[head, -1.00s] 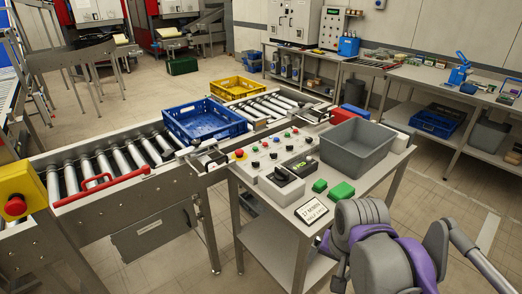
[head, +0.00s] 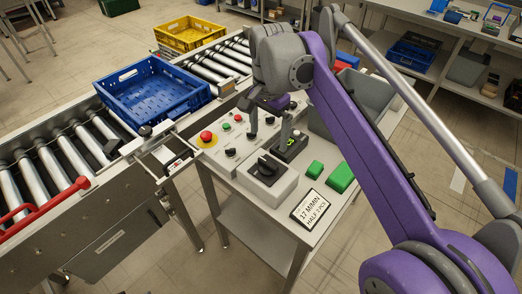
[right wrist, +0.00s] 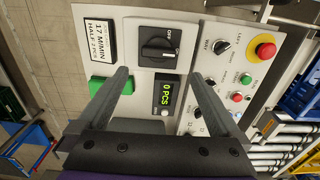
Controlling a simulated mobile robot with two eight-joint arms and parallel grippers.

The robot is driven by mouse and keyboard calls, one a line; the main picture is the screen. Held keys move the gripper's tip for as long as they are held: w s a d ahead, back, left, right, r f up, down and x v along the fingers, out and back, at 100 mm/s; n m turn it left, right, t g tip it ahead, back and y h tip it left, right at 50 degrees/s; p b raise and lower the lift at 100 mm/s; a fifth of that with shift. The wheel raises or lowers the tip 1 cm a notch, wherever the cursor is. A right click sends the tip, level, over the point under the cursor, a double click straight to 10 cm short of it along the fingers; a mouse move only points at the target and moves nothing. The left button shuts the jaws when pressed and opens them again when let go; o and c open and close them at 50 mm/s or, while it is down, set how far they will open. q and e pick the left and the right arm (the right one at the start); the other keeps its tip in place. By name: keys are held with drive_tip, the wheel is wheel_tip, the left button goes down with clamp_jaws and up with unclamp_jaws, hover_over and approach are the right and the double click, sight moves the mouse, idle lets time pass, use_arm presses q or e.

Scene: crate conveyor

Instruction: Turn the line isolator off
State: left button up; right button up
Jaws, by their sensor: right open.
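The line isolator is a black rotary switch (head: 266,168) on a pale box at the front of the control panel. In the right wrist view the black isolator switch (right wrist: 158,47) shows its handle lying roughly across the picture, with an OFF label above it. My right gripper (head: 269,128) is open and empty above the panel, just behind the isolator. In the right wrist view the fingertips of my right gripper (right wrist: 160,75) point toward the switch, one to each side and apart from it. My left gripper is out of view.
A counter display (right wrist: 165,95) reading 0 PCS stands beside the isolator. A red emergency button (head: 206,137), small knobs, green blocks (head: 340,178) and a sign (head: 310,209) surround it. A grey bin (head: 368,95) is behind my arm; a blue crate (head: 150,95) sits on the rollers.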

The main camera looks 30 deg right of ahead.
sight(268, 162)
wheel_tip(268, 162, down, 10)
drive_tip(key=shift+s+b, duration=0.15)
drive_tip(key=shift+b, duration=0.25)
drive_tip(key=c, duration=1.2)
drive_tip(key=shift+o, duration=0.2)
